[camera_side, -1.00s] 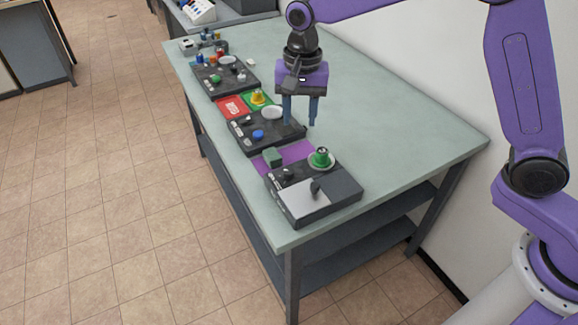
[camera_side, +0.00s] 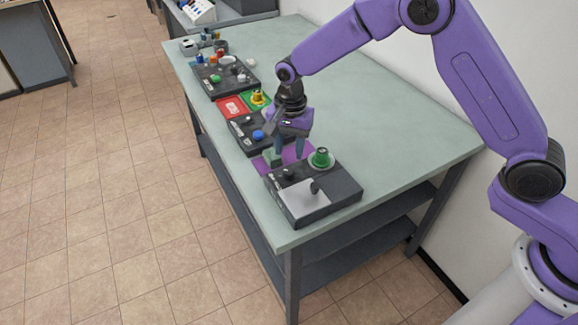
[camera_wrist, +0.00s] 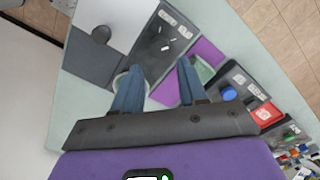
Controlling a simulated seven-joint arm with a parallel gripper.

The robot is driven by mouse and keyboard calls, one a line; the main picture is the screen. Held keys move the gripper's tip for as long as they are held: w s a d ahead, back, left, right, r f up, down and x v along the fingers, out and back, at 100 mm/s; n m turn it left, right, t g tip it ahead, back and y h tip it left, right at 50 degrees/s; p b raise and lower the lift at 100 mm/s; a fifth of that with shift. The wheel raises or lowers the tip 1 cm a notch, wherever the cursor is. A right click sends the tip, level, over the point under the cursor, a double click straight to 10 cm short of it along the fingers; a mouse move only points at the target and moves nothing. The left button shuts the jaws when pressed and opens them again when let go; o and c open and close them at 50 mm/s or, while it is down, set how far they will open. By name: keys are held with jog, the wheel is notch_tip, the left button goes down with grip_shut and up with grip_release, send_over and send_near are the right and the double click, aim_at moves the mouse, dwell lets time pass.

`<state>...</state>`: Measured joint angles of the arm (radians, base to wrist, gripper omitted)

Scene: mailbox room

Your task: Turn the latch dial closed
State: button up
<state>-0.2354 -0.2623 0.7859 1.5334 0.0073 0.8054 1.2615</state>
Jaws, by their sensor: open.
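The nearest dark control box (camera_side: 342,184) carries a small black knob (camera_side: 289,174) on its back left and a black handled knob (camera_side: 314,187) beside a light grey plate. I cannot tell which of these is the latch dial. In the wrist view the handled knob (camera_wrist: 101,34) is at the upper left, and a dark panel (camera_wrist: 165,42) with white labels and marks lies ahead of the fingers. My gripper (camera_side: 288,151) is open and points down just behind this box, above the purple mat. Its two blue fingers (camera_wrist: 158,66) are apart with nothing between them.
Farther back are another box with a blue knob (camera_side: 258,135) and red and green pads. The table's right side is clear.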

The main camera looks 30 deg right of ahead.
aim_at(289, 170)
notch_tip(289, 170, down, 7)
jog(key=shift+f, duration=0.1)
dwell(0.4)
jog(key=c, duration=0.8)
